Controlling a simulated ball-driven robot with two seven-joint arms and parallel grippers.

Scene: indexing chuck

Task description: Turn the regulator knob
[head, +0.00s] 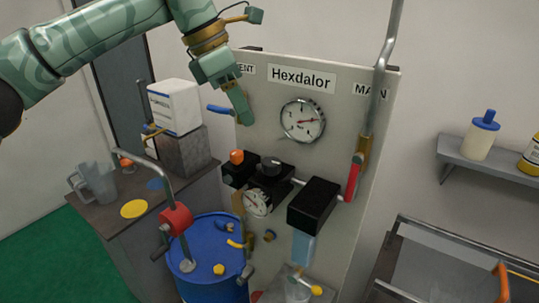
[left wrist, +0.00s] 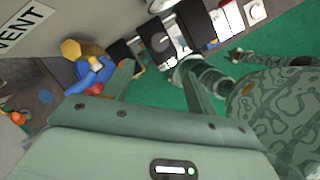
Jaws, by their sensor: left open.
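The regulator is a black block assembly (head: 268,185) on the grey panel, with a dark round knob (head: 270,163) on top and a small gauge (head: 257,203) below. My left gripper (head: 243,117) is above and slightly left of the knob, beside the blue lever, pointing down and apart from the knob. In the left wrist view its two fingers (left wrist: 156,75) are spread with nothing between them. Black blocks with a round dark knob (left wrist: 160,42) show beyond the fingertips there.
A large gauge (head: 302,120) and a blue-handled lever (head: 221,110) are on the panel. An orange knob (head: 236,157) is left of the regulator. A red-handled lever (head: 352,180) and pipe are at right. A blue drum (head: 205,255) stands below; a bench (head: 105,222) is left.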

